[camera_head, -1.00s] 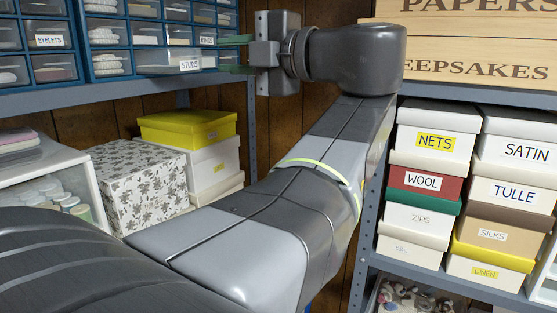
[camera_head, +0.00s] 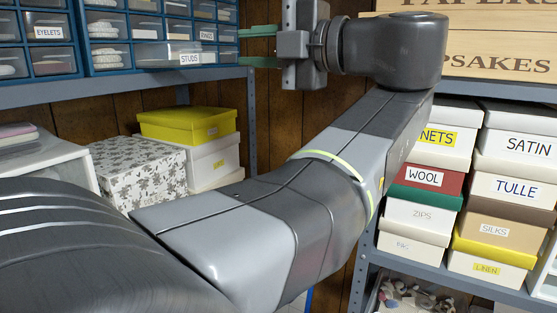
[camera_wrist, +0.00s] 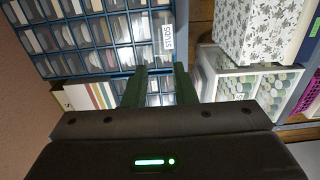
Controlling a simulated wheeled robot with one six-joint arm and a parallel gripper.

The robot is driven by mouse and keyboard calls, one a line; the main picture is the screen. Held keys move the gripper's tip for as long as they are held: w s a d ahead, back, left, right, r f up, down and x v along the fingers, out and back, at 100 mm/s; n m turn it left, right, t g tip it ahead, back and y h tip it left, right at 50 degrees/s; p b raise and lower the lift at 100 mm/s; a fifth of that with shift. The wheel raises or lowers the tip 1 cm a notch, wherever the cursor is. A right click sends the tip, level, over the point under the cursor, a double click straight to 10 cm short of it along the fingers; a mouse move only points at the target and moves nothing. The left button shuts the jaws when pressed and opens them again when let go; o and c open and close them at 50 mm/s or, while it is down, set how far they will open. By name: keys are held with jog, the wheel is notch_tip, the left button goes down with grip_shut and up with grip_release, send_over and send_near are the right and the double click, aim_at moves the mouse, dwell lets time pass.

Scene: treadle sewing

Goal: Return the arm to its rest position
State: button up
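My gripper (camera_head: 248,47) is at the top centre of the head view, at the end of my grey arm (camera_head: 310,180). Its two green fingers point left toward the blue drawer cabinet (camera_head: 80,40) and stand apart, with nothing between them. The wrist view also shows the fingers (camera_wrist: 158,78) spread, with the cabinet drawers visible through the empty gap. The fingertips are close to the cabinet's right end in the head view; I cannot tell the exact distance. The arm is bent and stretches out in front of the shelves.
A drawer labelled STUDS (camera_head: 165,57) is left of the fingers. A yellow box (camera_head: 187,123) and a floral box (camera_head: 135,172) sit on the shelf below. Labelled fabric boxes (camera_head: 507,186) fill the right shelves, close to my arm. A wooden crate (camera_head: 500,62) is behind the wrist.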

aim_at(195, 50)
jog(key=shift+p+x, duration=1.3)
jog(key=shift+x, duration=4.4)
jog(key=shift+d+f, duration=0.1)
jog(key=shift+d, duration=0.05)
